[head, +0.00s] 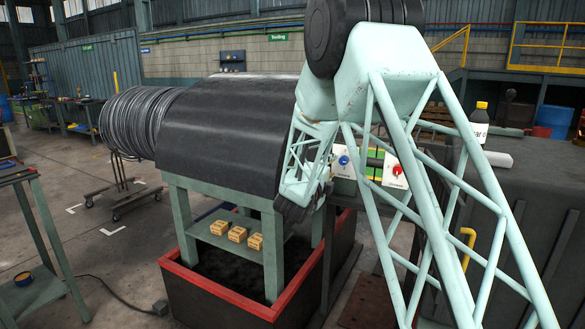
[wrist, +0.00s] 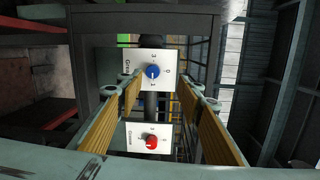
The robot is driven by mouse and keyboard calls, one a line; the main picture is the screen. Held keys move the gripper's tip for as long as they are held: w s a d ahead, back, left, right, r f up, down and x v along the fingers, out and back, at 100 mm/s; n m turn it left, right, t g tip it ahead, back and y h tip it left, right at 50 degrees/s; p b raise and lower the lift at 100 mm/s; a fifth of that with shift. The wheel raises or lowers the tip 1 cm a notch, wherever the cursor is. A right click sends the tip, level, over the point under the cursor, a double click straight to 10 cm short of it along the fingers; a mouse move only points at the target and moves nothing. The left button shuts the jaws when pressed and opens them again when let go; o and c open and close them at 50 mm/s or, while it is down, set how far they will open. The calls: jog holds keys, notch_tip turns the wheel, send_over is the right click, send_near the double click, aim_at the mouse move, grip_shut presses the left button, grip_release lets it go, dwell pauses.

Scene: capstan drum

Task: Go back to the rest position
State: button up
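My gripper (wrist: 158,90) is open in the wrist view, its two yellow-padded fingers wide apart with nothing held between them. Beyond the fingers are a white panel with a blue knob (wrist: 152,71) and a white panel with a red knob (wrist: 151,142). The head view also shows the blue knob (head: 343,160) and the red knob (head: 397,169), beside my pale green lattice arm. My arm hangs down in front of the right part of the machine there. I cannot make out the gripper's fingers in the head view.
A large dark drum cover (head: 225,130) stands on a green frame, with a wire coil (head: 135,122) at its left. Several small boxes (head: 237,234) lie on the shelf below. A red-rimmed bin (head: 225,296) surrounds the legs. A bottle (head: 479,124) stands on the right cabinet.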

jog(key=s+a+r+n+g+y, duration=0.15)
jog(key=s+r+n+y, duration=0.4)
jog(key=s, duration=0.75)
jog(key=s+a+r+n+g+y, duration=0.1)
jog(key=s+r+n+g+y, duration=0.2)
jog(key=s+r+n, duration=0.8)
jog(key=s+d+f+n+g, duration=0.2)
jog(key=s+d+f, duration=0.1)
jog(key=s, duration=1.4)
jog(key=s+d+f+n+g+h, duration=0.1)
jog(key=s+d+f+n+g, duration=0.2)
jog(key=s, duration=1.4)
jog(key=s+d+f+n+g, duration=0.2)
jog(key=s+d+f, duration=0.1)
jog(key=s, duration=1.4)
jog(key=shift+d+f+p, duration=0.2)
jog(key=shift+f+p, duration=0.1)
jog(key=shift+f, duration=0.55)
jog(key=shift+n+h, duration=0.25)
